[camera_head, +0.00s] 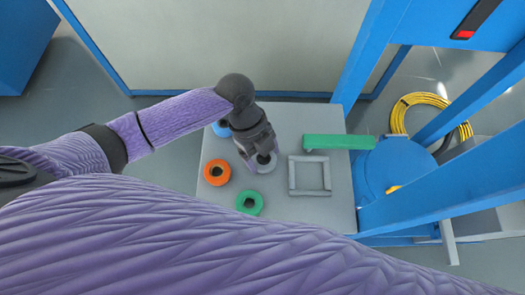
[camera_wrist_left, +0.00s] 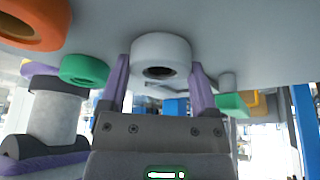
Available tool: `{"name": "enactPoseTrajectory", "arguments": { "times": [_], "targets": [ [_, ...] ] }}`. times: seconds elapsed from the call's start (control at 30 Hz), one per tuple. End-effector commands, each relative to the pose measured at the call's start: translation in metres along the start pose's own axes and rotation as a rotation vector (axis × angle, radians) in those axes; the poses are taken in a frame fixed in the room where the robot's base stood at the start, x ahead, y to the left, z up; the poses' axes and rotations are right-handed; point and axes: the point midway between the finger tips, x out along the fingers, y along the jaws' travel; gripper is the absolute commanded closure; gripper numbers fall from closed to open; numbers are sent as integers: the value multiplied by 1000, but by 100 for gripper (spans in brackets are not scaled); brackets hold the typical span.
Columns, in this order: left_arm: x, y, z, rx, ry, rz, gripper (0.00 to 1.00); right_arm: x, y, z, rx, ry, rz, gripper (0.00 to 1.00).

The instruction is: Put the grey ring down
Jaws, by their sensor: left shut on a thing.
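The grey ring (camera_head: 268,164) is in the head view, over the grey table top (camera_head: 290,118). It also shows in the left wrist view (camera_wrist_left: 160,48), between the two purple fingers. My left gripper (camera_head: 262,162) points down at it and is shut on it. The ring is level and at or very close to the table surface; I cannot tell whether it touches. The gripper hides part of the ring in the head view. My right gripper is not in view.
An orange ring (camera_head: 217,173) and a green ring (camera_head: 249,202) lie left of and below the grey one. A blue ring (camera_head: 221,129) is partly hidden behind my gripper. A grey square frame (camera_head: 310,176) and a green bar (camera_head: 338,142) are to the right.

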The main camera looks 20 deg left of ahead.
Motion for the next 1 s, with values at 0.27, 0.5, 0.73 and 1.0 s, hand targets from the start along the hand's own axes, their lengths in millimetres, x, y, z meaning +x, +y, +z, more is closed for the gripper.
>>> {"name": "enactPoseTrajectory", "arguments": {
  "times": [0.27, 0.5, 0.73, 1.0],
  "targets": [
    [1, 0, 0, 0, 0, 0, 0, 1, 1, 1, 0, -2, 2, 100],
    [-27, 0, -2, -1, -2, -3, 0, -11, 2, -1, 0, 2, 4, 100],
    [-93, -1, -2, 1, -2, -4, 0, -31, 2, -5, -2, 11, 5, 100],
    [-122, 0, -1, 0, 1, 0, 0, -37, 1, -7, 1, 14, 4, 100]
  ]
}}
